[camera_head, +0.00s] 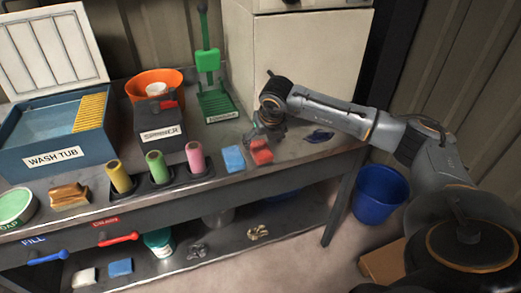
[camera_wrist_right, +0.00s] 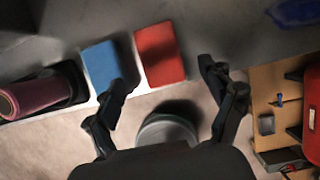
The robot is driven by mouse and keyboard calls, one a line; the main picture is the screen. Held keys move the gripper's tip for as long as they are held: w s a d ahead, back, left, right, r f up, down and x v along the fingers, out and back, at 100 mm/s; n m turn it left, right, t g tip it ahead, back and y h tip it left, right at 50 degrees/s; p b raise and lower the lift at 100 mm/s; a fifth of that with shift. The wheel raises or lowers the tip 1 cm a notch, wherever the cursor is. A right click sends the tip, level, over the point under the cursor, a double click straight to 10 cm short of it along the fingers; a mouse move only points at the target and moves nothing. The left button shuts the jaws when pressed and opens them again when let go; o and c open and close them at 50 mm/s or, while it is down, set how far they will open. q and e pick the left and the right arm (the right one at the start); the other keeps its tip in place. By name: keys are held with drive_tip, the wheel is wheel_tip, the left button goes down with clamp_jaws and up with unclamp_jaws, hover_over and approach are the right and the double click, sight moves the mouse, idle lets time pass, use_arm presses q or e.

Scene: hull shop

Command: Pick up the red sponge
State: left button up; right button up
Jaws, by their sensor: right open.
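The red sponge (camera_head: 261,152) lies flat on the grey bench top near its front edge, just right of a blue sponge (camera_head: 233,158). In the right wrist view the red sponge (camera_wrist_right: 160,54) lies ahead of my fingers, with the blue sponge (camera_wrist_right: 103,66) on its left. My right gripper (camera_head: 258,135) is above and close to the red sponge and partly covers its back side. In the wrist view my right gripper (camera_wrist_right: 164,78) is open with nothing between its fingers. Its left finger overlaps the blue sponge in the picture. My left gripper is not in view.
Yellow, green and pink rolls (camera_head: 157,166) stand in a dark holder left of the sponges. A green stand (camera_head: 217,104) and a white cabinet (camera_head: 308,62) are behind. A blue bucket (camera_head: 380,193) is on the floor.

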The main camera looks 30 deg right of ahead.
sight(261, 149)
drive_tip(key=shift+w+f+p, duration=0.25)
drive_tip(key=shift+f+p, duration=0.25)
drive_tip(key=shift+f, duration=0.05)
drive_tip(key=p+x, duration=0.1)
drive_tip(key=x, duration=0.2)
drive_tip(key=shift+w+d+f, duration=0.15)
drive_tip(key=shift+w+f, duration=0.05)
drive_tip(key=shift+f, duration=0.1)
drive_tip(key=shift+w+f, duration=0.1)
drive_tip(key=shift+f, duration=0.15)
drive_tip(key=c, duration=1)
